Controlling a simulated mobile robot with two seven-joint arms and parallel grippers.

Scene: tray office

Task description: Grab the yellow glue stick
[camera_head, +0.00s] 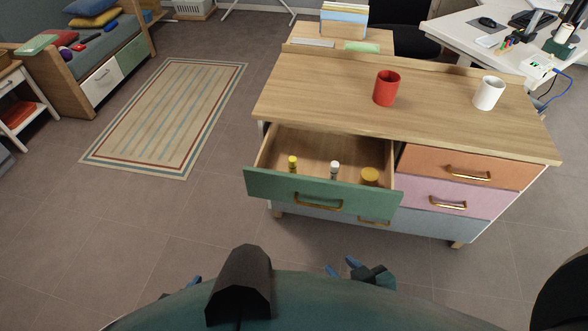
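The green-fronted drawer (260,184) of the dresser is pulled open. Inside it, a small upright item with a yellow top (292,162) stands at the left; it looks like the yellow glue stick, its lower part hidden by the drawer front. My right gripper (343,267) is low in front of the dresser, well apart from the drawer. Its two blue fingertips are spread with nothing between them. My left gripper (192,282) barely shows at the bottom left, mostly hidden by my body, so its opening is unclear.
The drawer also holds a white-topped item (334,166) and a wider yellow-lidded jar (370,174). A red mug (386,88) and a white mug (489,93) stand on the dresser top (330,95). The floor (200,225) to the left is clear up to a striped rug (165,110).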

